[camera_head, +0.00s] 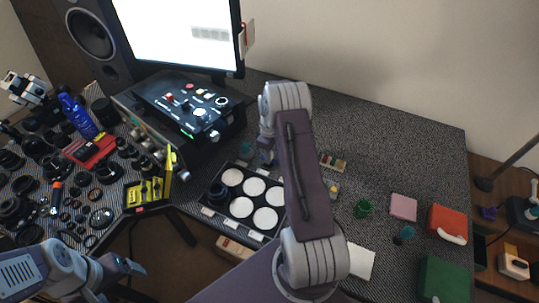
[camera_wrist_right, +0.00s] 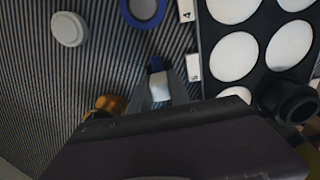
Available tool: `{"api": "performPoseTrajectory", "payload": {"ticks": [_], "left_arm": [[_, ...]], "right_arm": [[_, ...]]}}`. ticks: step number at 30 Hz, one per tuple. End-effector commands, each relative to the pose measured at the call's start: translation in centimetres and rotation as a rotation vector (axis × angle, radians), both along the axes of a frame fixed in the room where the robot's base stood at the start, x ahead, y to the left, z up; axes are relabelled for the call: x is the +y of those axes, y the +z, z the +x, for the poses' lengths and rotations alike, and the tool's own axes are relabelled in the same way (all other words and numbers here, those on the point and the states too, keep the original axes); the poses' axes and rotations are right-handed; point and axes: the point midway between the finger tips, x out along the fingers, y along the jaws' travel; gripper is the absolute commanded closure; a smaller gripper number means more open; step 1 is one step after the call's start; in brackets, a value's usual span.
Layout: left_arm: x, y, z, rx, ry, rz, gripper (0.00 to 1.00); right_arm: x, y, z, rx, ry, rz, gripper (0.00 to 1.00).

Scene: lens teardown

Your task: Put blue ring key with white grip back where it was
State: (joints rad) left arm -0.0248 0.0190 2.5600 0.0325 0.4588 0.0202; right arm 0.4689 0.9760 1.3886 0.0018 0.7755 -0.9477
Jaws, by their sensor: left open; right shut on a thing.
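The blue ring key with white grip (camera_wrist_right: 159,88) is between the fingers of my right gripper (camera_wrist_right: 160,92) in the right wrist view. Its white part sits between the fingertips and its blue end points away from the gripper. In the head view my right gripper (camera_head: 267,152) is over the mat behind the black tray, partly hidden by my own arm, and a bit of blue shows there. I cannot tell whether the key touches the mat. My left gripper (camera_head: 128,267) is open and empty at the lower left, away from the key.
The black tray (camera_wrist_right: 207,60) with white round pads is right of the key; a black lens part (camera_wrist_right: 290,100) stands on it. A blue ring (camera_wrist_right: 143,10) and white disc (camera_wrist_right: 69,29) lie on the striped mat.

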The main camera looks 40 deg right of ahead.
Motion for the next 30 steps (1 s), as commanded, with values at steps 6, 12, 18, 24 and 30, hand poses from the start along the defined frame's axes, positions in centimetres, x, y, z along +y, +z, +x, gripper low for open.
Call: {"api": "performPoseTrajectory", "payload": {"ticks": [6, 12, 18, 24, 30], "left_arm": [[0.0, -0.2, 0.0, 0.0, 0.0, 0.0, 0.16], [0.0, -0.5, 0.0, 0.0, 0.0, 0.0, 0.16], [0.0, -0.5, 0.0, 0.0, 0.0, 0.0, 0.16], [0.0, -0.5, 0.0, 0.0, 0.0, 0.0, 0.16], [0.0, 0.3, 0.0, 0.0, 0.0, 0.0, 0.16]], "right_arm": [[0.0, -0.4, 0.0, 0.0, 0.0, 0.001, 1.0], [0.0, -1.0, 0.0, 0.0, 0.0, 0.0, 1.0], [0.0, -1.1, 0.0, 0.0, 0.0, 0.0, 0.55], [0.0, -1.1, 0.0, 0.0, 0.0, 0.0, 0.55], [0.0, 0.8, 0.1, -0.003, 0.0, -0.001, 0.55]]}}
